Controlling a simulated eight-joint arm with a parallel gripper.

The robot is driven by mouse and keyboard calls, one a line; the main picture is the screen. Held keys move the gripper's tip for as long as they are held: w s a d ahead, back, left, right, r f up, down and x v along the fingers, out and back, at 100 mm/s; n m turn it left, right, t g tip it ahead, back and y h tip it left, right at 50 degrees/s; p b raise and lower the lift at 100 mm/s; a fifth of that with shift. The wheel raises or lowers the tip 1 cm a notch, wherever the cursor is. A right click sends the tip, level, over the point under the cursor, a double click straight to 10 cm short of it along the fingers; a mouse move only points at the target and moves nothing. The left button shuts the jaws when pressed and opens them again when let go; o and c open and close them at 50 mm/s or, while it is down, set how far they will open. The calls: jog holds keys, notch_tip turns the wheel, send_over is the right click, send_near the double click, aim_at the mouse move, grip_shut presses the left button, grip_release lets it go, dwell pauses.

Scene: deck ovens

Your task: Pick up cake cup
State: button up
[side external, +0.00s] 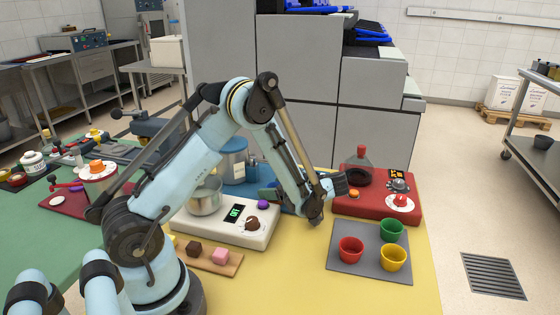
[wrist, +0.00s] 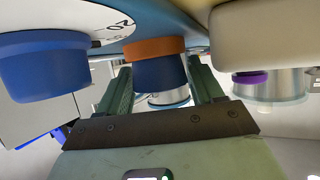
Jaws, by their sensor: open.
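Three small cups stand upright on a grey mat (side external: 345,233) at the front right of the table in the side view: a red cup (side external: 350,250), a yellow cup (side external: 393,258) and a green cup (side external: 391,231). None of them is recognisable in the wrist view. My gripper (wrist: 161,78) is open, with its two green fingers apart. A dark blue knob with an orange band (wrist: 157,66) shows between the fingers in the wrist view; I cannot tell whether they touch it. In the side view my gripper is partly hidden, left of the cups and beside the white machine (side external: 220,232).
A red machine (side external: 372,207) with a flask stands behind the cups. A steel pot (side external: 204,197) sits on the white machine. A wooden board (side external: 215,260) holds small brown and pink blocks. A blue knob (wrist: 42,66) shows in the wrist view. Yellow table is clear around the mat.

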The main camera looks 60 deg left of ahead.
jog(key=c, duration=0.8)
jog(key=shift+o, duration=0.2)
jog(key=shift+r, duration=0.1)
